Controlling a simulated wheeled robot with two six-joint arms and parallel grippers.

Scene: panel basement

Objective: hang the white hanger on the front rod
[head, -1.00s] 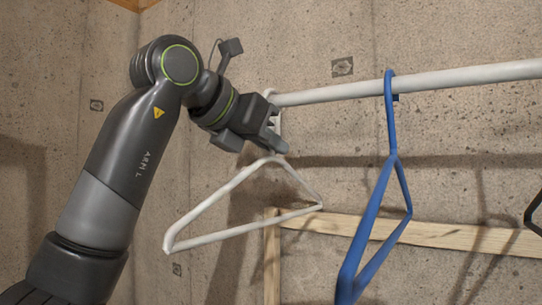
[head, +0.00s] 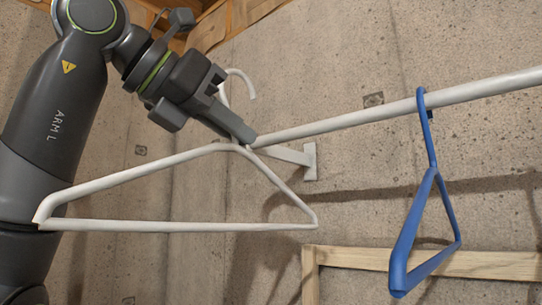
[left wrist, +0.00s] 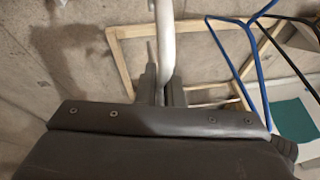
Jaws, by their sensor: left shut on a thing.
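The white hanger (head: 180,226) is in my left gripper (head: 245,138), which is shut on it near the neck. Its hook (head: 243,78) rises above the gripper and opens to the right and down. The hook is apart from the rod in the picture. The white front rod (head: 380,119) runs from the gripper tips up to the right edge, with a wall bracket (head: 309,161) behind its left end. In the left wrist view a white bar (left wrist: 165,45) passes between the fingers (left wrist: 160,85). My right gripper is out of view.
A blue hanger (head: 427,195) hangs on the rod to the right. A wooden frame (head: 400,260) stands below by the concrete wall. The rod between my gripper and the blue hanger is clear.

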